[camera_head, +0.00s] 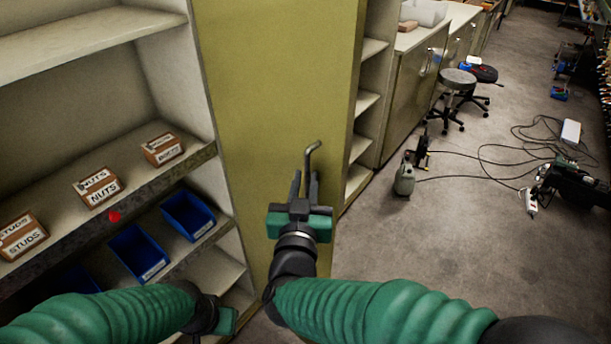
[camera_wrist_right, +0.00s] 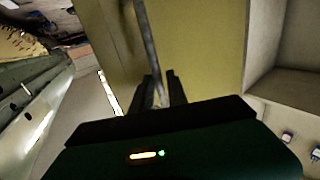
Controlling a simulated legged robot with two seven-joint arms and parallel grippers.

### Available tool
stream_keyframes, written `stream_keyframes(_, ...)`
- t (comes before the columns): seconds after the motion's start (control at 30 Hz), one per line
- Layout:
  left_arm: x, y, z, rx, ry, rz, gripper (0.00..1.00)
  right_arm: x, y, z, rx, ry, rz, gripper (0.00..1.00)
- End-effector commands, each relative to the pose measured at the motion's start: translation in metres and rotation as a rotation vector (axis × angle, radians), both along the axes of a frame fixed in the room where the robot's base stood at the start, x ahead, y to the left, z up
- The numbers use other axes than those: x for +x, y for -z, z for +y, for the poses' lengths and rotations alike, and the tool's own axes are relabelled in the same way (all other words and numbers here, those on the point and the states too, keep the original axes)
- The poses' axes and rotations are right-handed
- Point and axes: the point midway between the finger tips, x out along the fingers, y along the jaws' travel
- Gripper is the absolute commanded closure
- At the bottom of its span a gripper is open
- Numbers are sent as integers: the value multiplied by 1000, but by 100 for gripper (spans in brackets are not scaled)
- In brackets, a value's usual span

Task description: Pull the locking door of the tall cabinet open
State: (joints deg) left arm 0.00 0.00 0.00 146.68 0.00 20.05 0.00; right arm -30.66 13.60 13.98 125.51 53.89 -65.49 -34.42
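The tall cabinet's yellow-green door (camera_head: 265,90) stands upright in the middle of the head view, between two sets of open shelves. I see no clear gap along its edges. A dark bent handle (camera_head: 311,158) stands out from it. My right gripper (camera_head: 305,186) is at the handle, with its fingers on either side of the handle's lower part. In the right wrist view the handle (camera_wrist_right: 146,40) runs down between the fingertips (camera_wrist_right: 159,80); whether they press on it is unclear. My left gripper (camera_head: 222,318) is low in the head view, its fingers mostly hidden.
Open shelves at left hold labelled boxes (camera_head: 97,187) and blue bins (camera_head: 138,252). A small red spot (camera_head: 115,217) shows there. Shelves (camera_head: 367,103) adjoin the door's right side.

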Motion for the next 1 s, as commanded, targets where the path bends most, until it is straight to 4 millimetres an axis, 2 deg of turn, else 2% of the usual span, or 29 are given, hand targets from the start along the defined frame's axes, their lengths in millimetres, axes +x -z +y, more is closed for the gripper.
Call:
stream_keyframes(0.2,0,-5,0,0,0,0,64,-57,-1,5,-1,-7,-1,81)
stream_keyframes(0.4,0,-7,0,0,0,0,64,-93,0,7,0,-4,0,81)
stream_keyframes(0.57,0,-7,0,0,0,0,64,-102,1,7,-1,-2,0,81)
stream_keyframes(1.0,0,-7,0,0,0,0,64,-97,4,6,3,-12,13,81)
